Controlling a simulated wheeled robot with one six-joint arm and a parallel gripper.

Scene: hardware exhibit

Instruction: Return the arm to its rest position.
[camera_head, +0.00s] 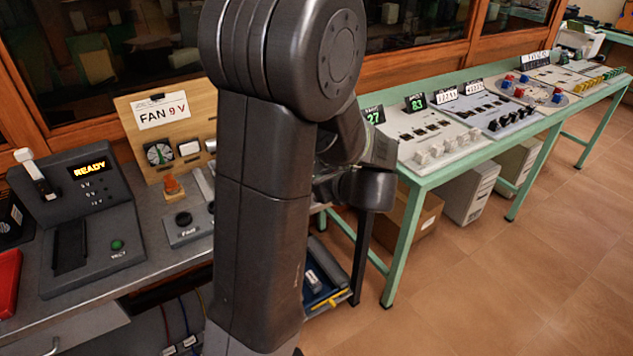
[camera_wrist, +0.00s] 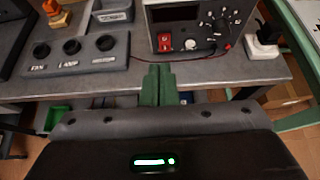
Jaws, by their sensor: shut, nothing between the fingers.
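My arm stands up through the middle of the head view, bent at the top joint, with its lower links folded behind the upright link. My gripper (camera_wrist: 157,70) shows in the wrist view as two green fingers pressed together, with nothing between them. The fingertips lie in front of the grey bench's front edge in the picture; I cannot tell their height or whether they touch it. In the head view the fingers are hidden or cannot be made out.
A grey bench (camera_wrist: 205,72) holds a knob box (camera_wrist: 80,53) and a power supply (camera_wrist: 200,25) with a red switch. A dark console (camera_head: 95,215) reads READY; a wooden FAN 9V board (camera_head: 150,120) stands behind. A green-legged table (camera_head: 405,240) runs right. Floor (camera_head: 540,260) is clear there.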

